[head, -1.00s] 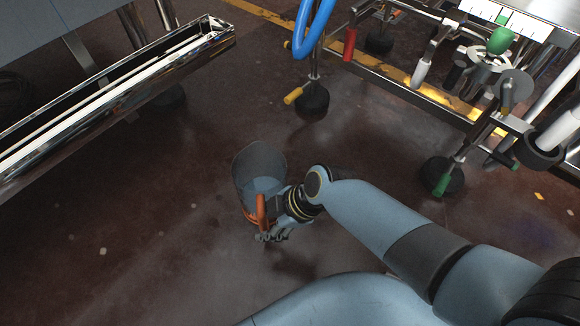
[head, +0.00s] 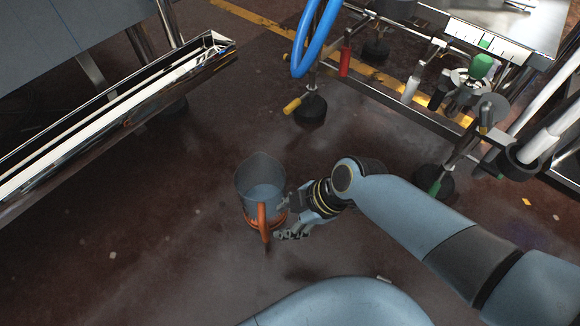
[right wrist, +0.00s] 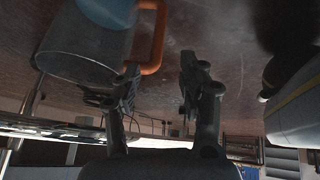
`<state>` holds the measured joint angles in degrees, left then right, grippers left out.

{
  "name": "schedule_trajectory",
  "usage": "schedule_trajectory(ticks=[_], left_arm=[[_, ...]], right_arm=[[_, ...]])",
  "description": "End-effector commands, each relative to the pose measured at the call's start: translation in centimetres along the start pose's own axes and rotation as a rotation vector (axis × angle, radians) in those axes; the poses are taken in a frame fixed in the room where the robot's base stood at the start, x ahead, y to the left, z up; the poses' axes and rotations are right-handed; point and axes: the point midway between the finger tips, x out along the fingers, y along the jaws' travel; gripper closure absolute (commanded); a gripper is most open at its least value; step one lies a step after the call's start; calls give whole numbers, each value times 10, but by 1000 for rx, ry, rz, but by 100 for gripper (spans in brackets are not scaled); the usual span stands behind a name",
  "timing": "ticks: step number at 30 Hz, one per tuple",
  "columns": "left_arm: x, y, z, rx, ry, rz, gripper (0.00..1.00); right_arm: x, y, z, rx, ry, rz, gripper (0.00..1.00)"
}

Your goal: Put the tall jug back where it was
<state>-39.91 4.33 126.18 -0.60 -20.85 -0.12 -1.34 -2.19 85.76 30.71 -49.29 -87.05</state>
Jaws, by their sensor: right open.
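My left gripper is not in view.
A shiny metal-edged trough (head: 120,110) runs along the upper left. A metal wheeled cart (head: 400,100) with a blue hose (head: 312,38) and coloured handles stands at the upper right. The floor (head: 150,260) left of and in front of the jug is clear.

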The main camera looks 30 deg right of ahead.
Motion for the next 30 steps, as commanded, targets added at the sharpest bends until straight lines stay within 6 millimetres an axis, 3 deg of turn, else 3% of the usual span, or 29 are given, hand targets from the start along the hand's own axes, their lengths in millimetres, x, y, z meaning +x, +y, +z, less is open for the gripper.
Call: schedule_trajectory(ticks=[11, 14, 17, 22, 27, 30], left_arm=[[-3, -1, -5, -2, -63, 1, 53], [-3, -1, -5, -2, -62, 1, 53], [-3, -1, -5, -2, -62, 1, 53], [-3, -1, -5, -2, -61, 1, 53], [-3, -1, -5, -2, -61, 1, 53], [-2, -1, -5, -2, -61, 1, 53]], right_arm=[[-10, -1, 1, 5, -2, 0, 58], [-19, -6, 10, 62, -27, 26, 58], [-47, -13, 29, 210, -77, 108, 58], [-125, -20, 50, 546, -98, 334, 58], [-196, -18, 42, 800, -3, 504, 58], [-220, -16, 34, 883, 50, 551, 58]])
